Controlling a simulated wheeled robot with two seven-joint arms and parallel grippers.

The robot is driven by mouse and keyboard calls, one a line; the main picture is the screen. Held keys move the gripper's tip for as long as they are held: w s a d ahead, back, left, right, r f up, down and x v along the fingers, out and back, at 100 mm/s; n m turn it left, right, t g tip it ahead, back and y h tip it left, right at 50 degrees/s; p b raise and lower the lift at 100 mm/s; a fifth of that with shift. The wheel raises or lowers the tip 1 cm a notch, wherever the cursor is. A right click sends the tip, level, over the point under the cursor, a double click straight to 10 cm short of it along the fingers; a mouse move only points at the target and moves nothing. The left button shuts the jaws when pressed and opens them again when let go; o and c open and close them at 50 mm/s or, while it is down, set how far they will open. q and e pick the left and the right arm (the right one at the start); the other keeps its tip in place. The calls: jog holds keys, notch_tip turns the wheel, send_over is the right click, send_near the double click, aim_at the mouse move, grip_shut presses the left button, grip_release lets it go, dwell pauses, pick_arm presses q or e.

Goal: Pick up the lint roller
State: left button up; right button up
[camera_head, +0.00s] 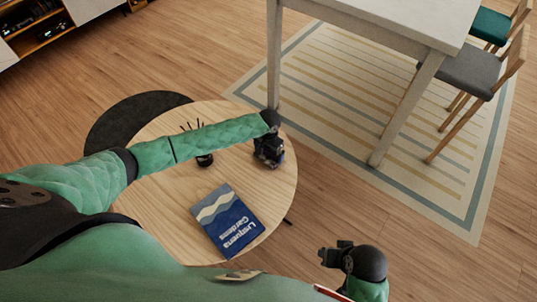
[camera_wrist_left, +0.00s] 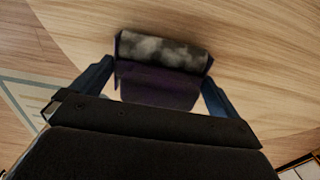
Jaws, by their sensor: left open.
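The lint roller (camera_wrist_left: 160,50) shows in the left wrist view as a roll mottled dark grey and white, with a dark purple part below it. It lies on the round wooden table. My left gripper (camera_wrist_left: 158,78) is open, with one blue finger at each side of the roller. I cannot tell whether the fingers touch it. In the head view my left gripper (camera_head: 269,157) is over the table's right edge and hides the roller. My right gripper (camera_head: 335,255) is at the bottom right, off the table; its jaws are unclear.
The round table (camera_head: 180,190) also bears a blue book (camera_head: 228,222) and a small dark pot with sticks (camera_head: 204,159), partly behind my left arm. A white table (camera_head: 390,20) stands on a striped rug (camera_head: 340,95) at the upper right, with chairs (camera_head: 470,72) beside it.

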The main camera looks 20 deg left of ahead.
pick_arm(q)
jog(key=c, duration=0.8)
jog(key=shift+o, duration=0.2)
jog(key=shift+r, duration=0.1)
jog(key=shift+r, duration=0.3)
jog(key=r, duration=0.2)
jog(key=d+r, duration=0.1)
jog(key=shift+r+b, duration=0.35)
jog(key=shift+b, duration=0.05)
jog(key=d+r+b, duration=0.1)
jog(key=d+r, duration=0.5)
jog(key=d, duration=0.4)
jog(key=shift+w+d+r, duration=0.3)
jog(key=shift+w, duration=0.1)
pick_arm(e)
jog(key=shift+t+y, duration=0.3)
jog(key=shift+y, duration=0.1)
jog(key=shift+w+a+f, duration=0.15)
jog(key=shift+a+f, duration=0.55)
jog(key=shift+a, duration=0.05)
jog(key=shift+w+a+f, duration=0.15)
jog(key=shift+a+f, duration=0.55)
jog(key=shift+a, duration=0.05)
